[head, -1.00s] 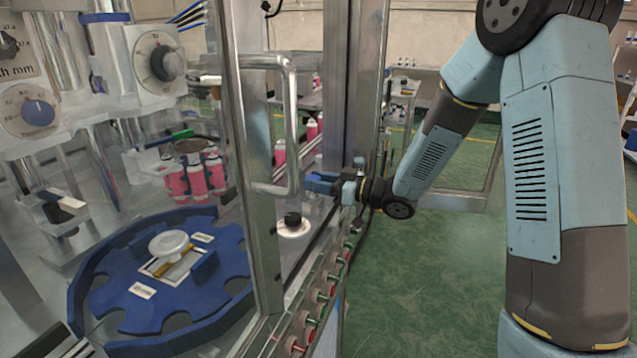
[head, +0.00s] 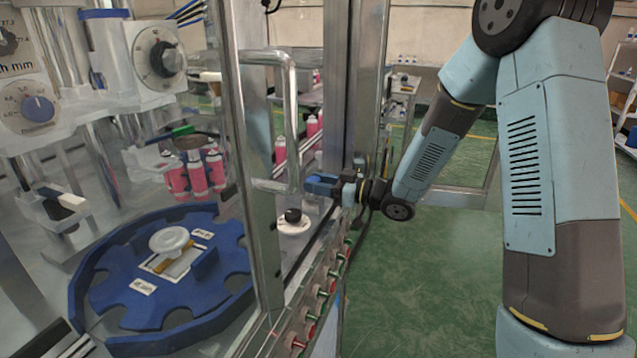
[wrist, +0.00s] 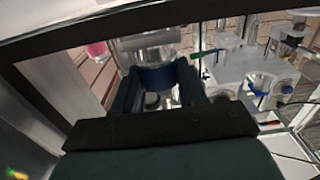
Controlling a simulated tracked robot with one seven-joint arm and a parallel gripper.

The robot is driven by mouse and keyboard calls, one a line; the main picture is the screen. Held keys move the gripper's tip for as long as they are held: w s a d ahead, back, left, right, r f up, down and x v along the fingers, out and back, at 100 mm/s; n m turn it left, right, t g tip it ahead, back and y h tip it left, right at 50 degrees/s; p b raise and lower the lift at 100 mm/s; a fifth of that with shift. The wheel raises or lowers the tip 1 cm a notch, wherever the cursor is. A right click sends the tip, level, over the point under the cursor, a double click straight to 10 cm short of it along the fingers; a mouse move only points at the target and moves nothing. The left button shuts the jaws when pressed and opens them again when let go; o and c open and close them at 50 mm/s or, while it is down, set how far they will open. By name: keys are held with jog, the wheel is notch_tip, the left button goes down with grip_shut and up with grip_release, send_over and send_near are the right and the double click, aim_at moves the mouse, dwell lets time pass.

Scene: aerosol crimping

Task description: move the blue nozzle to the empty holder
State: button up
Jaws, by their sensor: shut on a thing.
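My gripper (head: 320,184) is beside the open frame of the machine, just right of the vertical metal handle in the head view. In the wrist view its two dark fingers (wrist: 157,88) are shut on the blue nozzle (wrist: 157,77), a blue band below a shiny metal cylinder. The head view is too small to show the nozzle clearly. A light grey holder rack (wrist: 238,66) with ring-shaped seats lies to the right in the wrist view, apart from the nozzle. Which seat is empty I cannot tell.
The metal handle (head: 292,125) and frame post stand close to my gripper. A blue round turntable (head: 215,294) lies inside the machine at lower left. Pink cans (head: 197,175) stand behind it. A black knob (head: 292,215) on a white disc is below my gripper. Green floor is clear right.

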jog(key=shift+f, duration=0.8)
dwell(0.4)
jog(key=o, duration=1.2)
jog(key=v, duration=1.4)
jog(key=shift+w, duration=0.1)
jog(key=shift+a+f, duration=0.1)
